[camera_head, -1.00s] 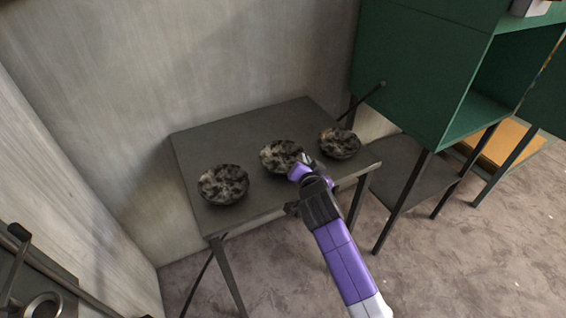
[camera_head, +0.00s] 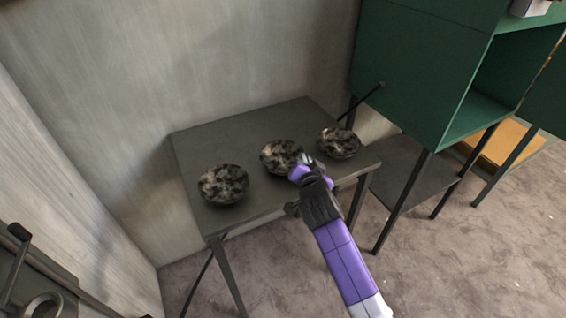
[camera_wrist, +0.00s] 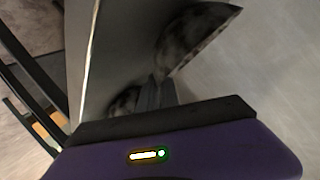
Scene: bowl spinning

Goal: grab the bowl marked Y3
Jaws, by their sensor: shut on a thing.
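Three similar bowls with a mottled black, grey and tan pattern stand in a row on a dark grey table (camera_head: 225,140): a left bowl (camera_head: 223,184), a middle bowl (camera_head: 277,155) and a right bowl (camera_head: 338,142). No Y3 marking is legible on any of them. My gripper (camera_head: 302,162) is shut on the right-hand rim of the middle bowl. In the wrist view, the fingers (camera_wrist: 157,90) meet the edge of the held bowl (camera_wrist: 195,38). Another bowl (camera_wrist: 122,103) is partly hidden behind my gripper there.
A green cabinet (camera_head: 415,75) on dark legs stands to the right, with a low dark shelf (camera_head: 405,175) beneath it. Walls close in behind and to the left of the table. Dark metal furniture (camera_head: 35,275) is at the lower left. The floor at the lower right is open.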

